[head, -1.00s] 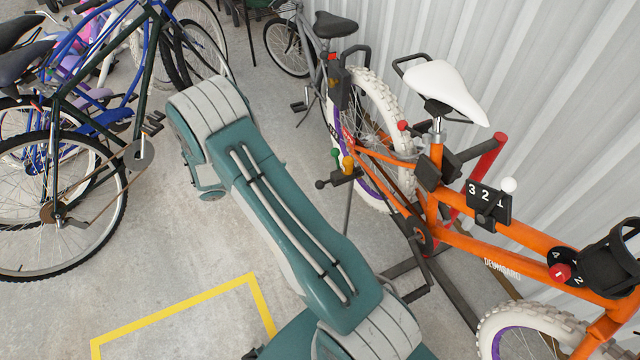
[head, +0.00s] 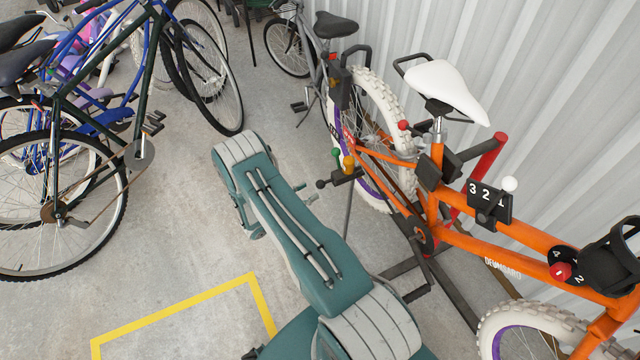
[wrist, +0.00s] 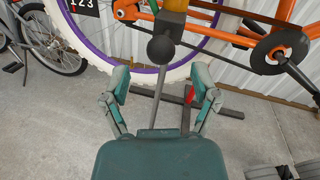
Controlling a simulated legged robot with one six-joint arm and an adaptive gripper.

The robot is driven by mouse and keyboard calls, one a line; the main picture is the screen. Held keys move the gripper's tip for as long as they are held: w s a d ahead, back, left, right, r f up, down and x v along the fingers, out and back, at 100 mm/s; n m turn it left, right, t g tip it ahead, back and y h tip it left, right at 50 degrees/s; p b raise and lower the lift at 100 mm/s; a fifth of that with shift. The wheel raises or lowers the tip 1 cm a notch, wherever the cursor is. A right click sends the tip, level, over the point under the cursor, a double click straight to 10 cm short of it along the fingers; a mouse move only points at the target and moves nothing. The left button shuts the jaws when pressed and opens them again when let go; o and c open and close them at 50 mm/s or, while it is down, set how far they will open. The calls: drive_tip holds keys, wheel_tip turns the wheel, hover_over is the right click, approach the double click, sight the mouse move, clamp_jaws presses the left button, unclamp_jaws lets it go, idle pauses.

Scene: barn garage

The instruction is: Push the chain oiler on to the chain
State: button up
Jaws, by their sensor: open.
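A small orange-yellow thing (head: 348,163), likely the chain oiler, sits on a dark mount beside the rear wheel of the orange bike (head: 470,245). A black ball knob (head: 320,184) sticks out below it. In the wrist view the knob (wrist: 161,48) is ahead of my gripper (wrist: 162,80), with the orange part (wrist: 174,6) cut off at the top edge. My gripper is open and empty, apart from the knob, its fingers spread below it. The dark chainring (wrist: 279,52) is at right; the chain itself is hard to make out.
A thin grey post (wrist: 158,100) stands below the knob, seen between my fingers. A dark stand (head: 400,268) supports the bike on the floor. Other bikes (head: 75,170) stand at left. Concrete floor is free around the yellow line (head: 180,312).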

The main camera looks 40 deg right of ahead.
sight(320, 183)
drive_tip(key=shift+s+d, duration=0.1)
drive_tip(key=shift+d, duration=2.3)
